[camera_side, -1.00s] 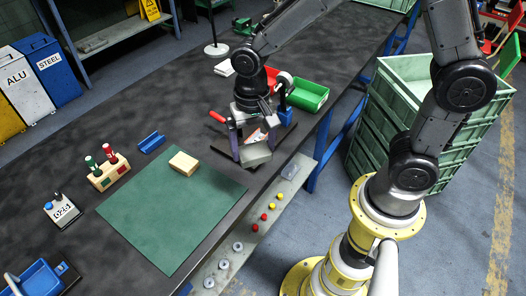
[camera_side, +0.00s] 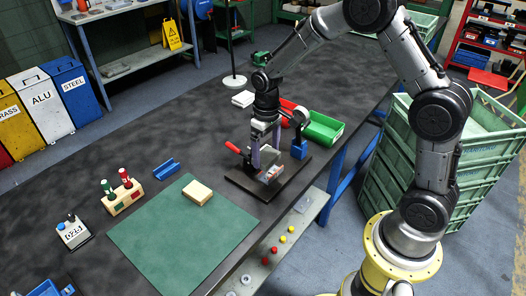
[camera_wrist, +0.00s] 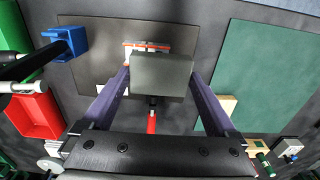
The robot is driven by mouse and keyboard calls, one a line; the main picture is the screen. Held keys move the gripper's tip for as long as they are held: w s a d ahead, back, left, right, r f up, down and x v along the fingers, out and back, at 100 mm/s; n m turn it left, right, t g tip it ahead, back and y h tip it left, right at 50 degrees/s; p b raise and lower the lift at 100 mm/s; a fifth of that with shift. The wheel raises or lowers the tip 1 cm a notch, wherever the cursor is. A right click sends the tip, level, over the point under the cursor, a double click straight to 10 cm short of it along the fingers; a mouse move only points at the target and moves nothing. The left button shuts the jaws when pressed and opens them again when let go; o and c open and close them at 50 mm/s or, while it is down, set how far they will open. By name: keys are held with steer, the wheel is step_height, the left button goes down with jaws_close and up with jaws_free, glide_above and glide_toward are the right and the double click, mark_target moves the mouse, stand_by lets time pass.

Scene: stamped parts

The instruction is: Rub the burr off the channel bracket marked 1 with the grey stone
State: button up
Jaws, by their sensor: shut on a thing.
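My gripper (camera_wrist: 160,80) is shut on the grey stone (camera_wrist: 162,76), a flat grey block seen between its two purple fingers in the wrist view. In the side view my gripper (camera_side: 264,158) is low over the dark base plate (camera_side: 240,184), and the stone is hard to make out there. A pale metal part with red-orange on it (camera_side: 270,174), seemingly the channel bracket, sits on this plate. In the wrist view its end (camera_wrist: 150,46) shows just beyond the stone, which hides the rest. I cannot read a number on it or tell whether stone and bracket touch.
A red-handled clamp (camera_side: 233,147) and a blue post (camera_side: 299,148) stand close to my gripper. A green bin (camera_side: 324,130) is behind.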

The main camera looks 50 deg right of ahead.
steer(key=shift+f, duration=2.35)
steer(key=shift+f, duration=0.3)
steer(key=shift+d, duration=0.1)
steer(key=shift+d, duration=1.15)
steer(key=shift+d, duration=0.15)
steer(key=shift+a, duration=1.45)
steer(key=shift+d, duration=0.1)
steer(key=shift+d, duration=1.2)
steer(key=shift+d, duration=0.1)
